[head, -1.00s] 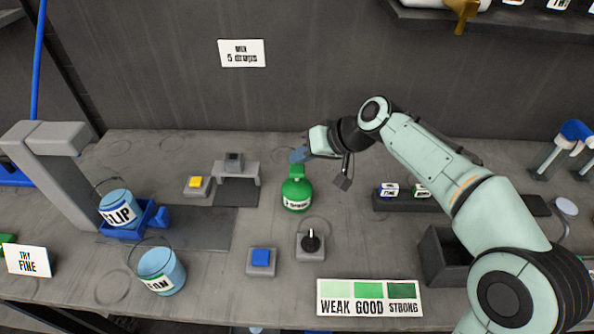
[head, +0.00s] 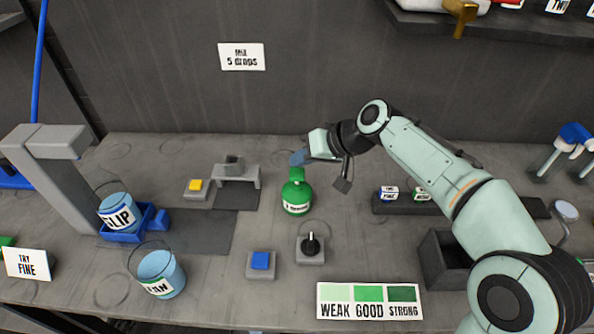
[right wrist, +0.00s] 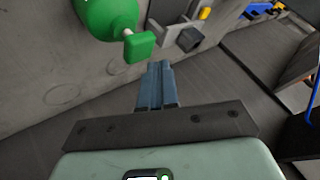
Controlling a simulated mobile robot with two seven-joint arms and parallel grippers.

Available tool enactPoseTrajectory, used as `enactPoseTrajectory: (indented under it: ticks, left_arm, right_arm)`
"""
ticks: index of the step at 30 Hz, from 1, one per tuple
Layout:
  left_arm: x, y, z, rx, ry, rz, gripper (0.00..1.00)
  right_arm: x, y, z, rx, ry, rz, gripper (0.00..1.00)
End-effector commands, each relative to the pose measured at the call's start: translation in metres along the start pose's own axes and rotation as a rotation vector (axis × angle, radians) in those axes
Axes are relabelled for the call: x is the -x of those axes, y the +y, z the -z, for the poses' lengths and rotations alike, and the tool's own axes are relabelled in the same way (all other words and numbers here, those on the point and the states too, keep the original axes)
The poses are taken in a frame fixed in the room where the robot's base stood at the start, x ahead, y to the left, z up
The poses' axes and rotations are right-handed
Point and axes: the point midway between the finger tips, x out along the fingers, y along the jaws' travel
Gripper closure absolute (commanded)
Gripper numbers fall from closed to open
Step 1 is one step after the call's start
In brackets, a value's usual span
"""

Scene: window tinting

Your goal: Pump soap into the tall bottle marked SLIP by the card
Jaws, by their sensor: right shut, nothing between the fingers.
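A blue container marked SLIP (head: 117,212) stands upright in a blue holder (head: 150,226) under a grey stand at the left. A green pump bottle (head: 296,198) stands mid-bench, well to its right. Its green pump head (head: 295,175) also shows in the right wrist view (right wrist: 139,46). My right gripper (head: 299,157) is shut and empty, just above and behind the pump head. In the right wrist view its closed fingertips (right wrist: 158,68) are near the head, seemingly apart from it. A wall card (head: 242,57) reads 5 drops. My left gripper is out of view.
A second blue container (head: 160,275) stands at the front left. A yellow button (head: 196,186), a blue button (head: 261,261) and a black knob (head: 310,244) sit around the bottle. A WEAK GOOD STRONG card (head: 369,300) lies at the front. A dark open box (head: 442,262) is at the right.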

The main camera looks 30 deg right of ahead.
Motion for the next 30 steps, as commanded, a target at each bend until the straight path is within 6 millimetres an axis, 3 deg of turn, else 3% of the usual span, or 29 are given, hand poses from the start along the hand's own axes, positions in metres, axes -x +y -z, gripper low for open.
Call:
enactPoseTrajectory:
  ticks: [30]
  left_arm:
    - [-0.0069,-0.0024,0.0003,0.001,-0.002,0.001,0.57]
  right_arm:
    - [-0.0056,0.0038,-0.0041,0.0,-0.001,0.0,1.0]
